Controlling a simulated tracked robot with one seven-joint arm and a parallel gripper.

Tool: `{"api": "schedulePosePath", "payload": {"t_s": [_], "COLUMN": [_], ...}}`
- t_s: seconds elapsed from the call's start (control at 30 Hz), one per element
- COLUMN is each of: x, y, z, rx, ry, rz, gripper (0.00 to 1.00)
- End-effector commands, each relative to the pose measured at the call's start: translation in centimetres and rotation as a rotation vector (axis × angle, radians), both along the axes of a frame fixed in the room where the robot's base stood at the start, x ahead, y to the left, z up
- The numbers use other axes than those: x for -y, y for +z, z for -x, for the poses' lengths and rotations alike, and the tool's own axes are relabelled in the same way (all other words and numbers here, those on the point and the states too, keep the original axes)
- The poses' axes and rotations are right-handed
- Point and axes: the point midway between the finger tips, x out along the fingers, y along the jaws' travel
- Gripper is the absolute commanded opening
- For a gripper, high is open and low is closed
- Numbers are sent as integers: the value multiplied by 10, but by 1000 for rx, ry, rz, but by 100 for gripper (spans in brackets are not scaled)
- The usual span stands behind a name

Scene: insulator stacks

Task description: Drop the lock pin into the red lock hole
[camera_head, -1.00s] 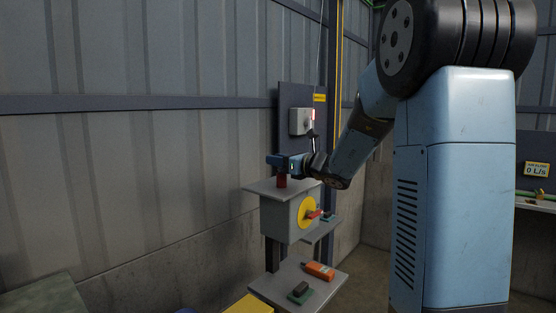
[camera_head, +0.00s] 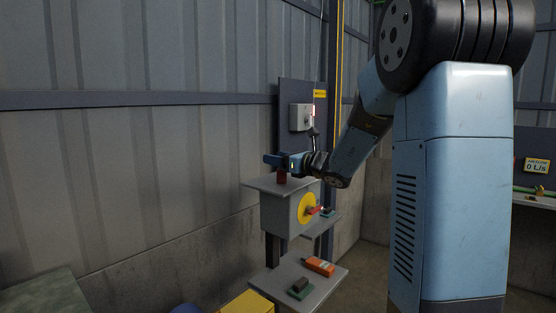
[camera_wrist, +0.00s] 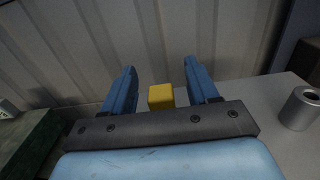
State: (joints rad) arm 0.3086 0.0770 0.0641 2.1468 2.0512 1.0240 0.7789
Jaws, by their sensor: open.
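In the head view my gripper (camera_head: 271,160) is at the end of my outstretched arm, just above the grey top plate (camera_head: 262,184) of the cabinet. A short red cylinder (camera_head: 282,177) stands on that plate directly under my gripper; its top is hidden. In the wrist view my two blue fingers (camera_wrist: 160,66) are spread apart. A yellow block (camera_wrist: 161,97) shows between them, with space at both sides. It may be the head of the lock pin; I cannot tell. I cannot make out the lock hole's opening.
A grey hollow cylinder (camera_wrist: 301,108) stands on the grey surface at the right of the wrist view. A corrugated wall (camera_head: 130,160) is close behind.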

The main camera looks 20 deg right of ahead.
Motion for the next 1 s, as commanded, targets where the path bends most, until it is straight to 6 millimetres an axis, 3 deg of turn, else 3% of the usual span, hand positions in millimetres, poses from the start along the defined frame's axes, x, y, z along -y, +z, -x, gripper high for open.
{"api": "schedulePosePath", "payload": {"t_s": [0.17,0.7,1.0], "x": [10,66,79], "y": [0,-1,-2], "z": [12,93,111], "rx": [0,0,-1], "ry": [-2,-3,-1], "rz": [0,0,0], "gripper": [59,59,59]}}
